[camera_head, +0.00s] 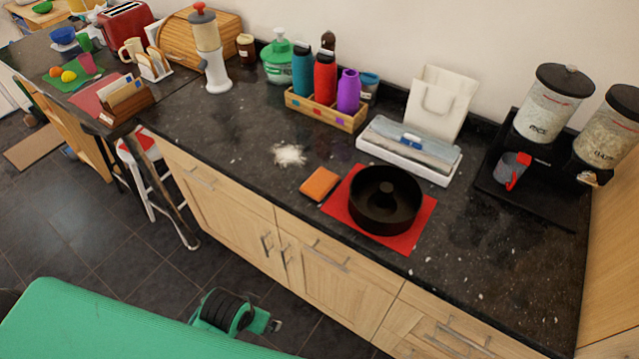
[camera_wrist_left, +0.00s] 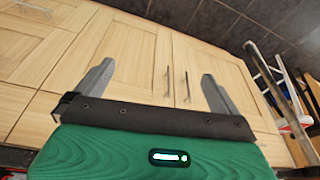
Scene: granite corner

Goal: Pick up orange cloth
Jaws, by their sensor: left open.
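The orange cloth (camera_head: 319,185) is a small, folded, flat square. It lies on the dark granite counter near the front edge, just left of the red mat (camera_head: 418,233). My left gripper (camera_wrist_left: 155,88) shows in the left wrist view with its two grey fingers wide apart and nothing between them. It faces the light wood cabinet doors (camera_wrist_left: 130,60), away from the cloth. The cloth does not show in the wrist view. I cannot make out the left fingers in the head view. My right gripper is in neither view.
White powder (camera_head: 289,154) lies behind and left of the cloth. A wooden crate of bottles (camera_head: 325,108) and a white tray (camera_head: 408,150) are farther back. The counter left of the cloth is mostly clear.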

